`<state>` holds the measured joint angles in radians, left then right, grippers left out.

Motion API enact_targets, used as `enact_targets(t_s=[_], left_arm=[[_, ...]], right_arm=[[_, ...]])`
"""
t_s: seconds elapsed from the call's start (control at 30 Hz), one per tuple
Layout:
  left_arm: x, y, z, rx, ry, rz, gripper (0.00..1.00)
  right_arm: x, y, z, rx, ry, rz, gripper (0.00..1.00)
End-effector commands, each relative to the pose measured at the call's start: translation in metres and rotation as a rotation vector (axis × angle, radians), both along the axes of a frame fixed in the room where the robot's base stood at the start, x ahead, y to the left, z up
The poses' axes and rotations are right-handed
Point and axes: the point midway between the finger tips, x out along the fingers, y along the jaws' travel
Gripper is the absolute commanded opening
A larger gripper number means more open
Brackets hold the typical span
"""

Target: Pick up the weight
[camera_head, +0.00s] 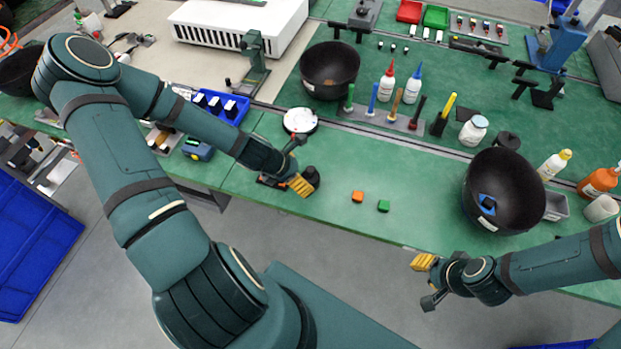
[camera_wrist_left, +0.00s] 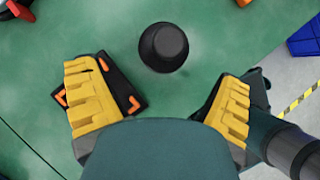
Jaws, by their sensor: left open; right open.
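A small black round weight (camera_head: 312,176) stands on the green table near its front edge. In the left wrist view the weight (camera_wrist_left: 163,47) is a dark cylinder with a narrower round top. My left gripper (camera_head: 297,165) is open beside it, with yellow finger pads. In the left wrist view the weight lies just beyond my left gripper (camera_wrist_left: 163,80), roughly centred between the spread fingers, with a gap to each. My right gripper (camera_head: 427,282) is open and empty in front of the table's front edge, far from the weight.
A black-and-orange item (camera_wrist_left: 122,85) lies beside one left finger. An orange block (camera_head: 357,196) and a green block (camera_head: 383,206) lie to the right. A white round dish (camera_head: 300,120) is behind. Black bowls (camera_head: 330,70) (camera_head: 504,190) stand farther off. The table between is clear.

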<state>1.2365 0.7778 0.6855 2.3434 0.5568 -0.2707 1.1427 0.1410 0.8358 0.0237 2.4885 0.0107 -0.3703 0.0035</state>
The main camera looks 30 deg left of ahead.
Motion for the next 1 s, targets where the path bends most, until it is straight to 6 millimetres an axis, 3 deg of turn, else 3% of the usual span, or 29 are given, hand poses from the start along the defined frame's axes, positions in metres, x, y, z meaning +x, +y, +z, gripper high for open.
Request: enact_targets(t_s=[0.3, 0.63, 0.67, 0.87, 0.9, 1.0], left_arm=[[0.024, -0.018, -0.031, -0.002, 0.0, -0.002, 0.93], [0.027, -0.019, -0.036, 0.0, 0.0, -0.001, 0.93], [0.027, -0.019, -0.036, 0.0, 0.0, -0.001, 0.87], [0.027, -0.019, -0.036, 0.0, 0.0, -0.001, 0.17], [0.027, -0.019, -0.036, 0.0, 0.0, -0.001, 0.12], [0.028, -0.019, -0.035, 0.0, -0.002, -0.003, 0.12]], right_arm=[[0.0, 0.0, -0.004, -0.001, 0.0, 0.0, 0.35], [0.0, 0.0, -0.004, -0.001, 0.0, 0.0, 0.35], [0.0, 0.0, -0.004, -0.001, 0.0, 0.0, 0.35], [0.0, 0.0, -0.004, -0.001, 0.0, 0.0, 0.35], [0.0, 0.0, -0.004, -0.001, 0.0, 0.0, 0.35], [0.0, 0.0, -0.004, -0.001, 0.0, 0.0, 0.35]])
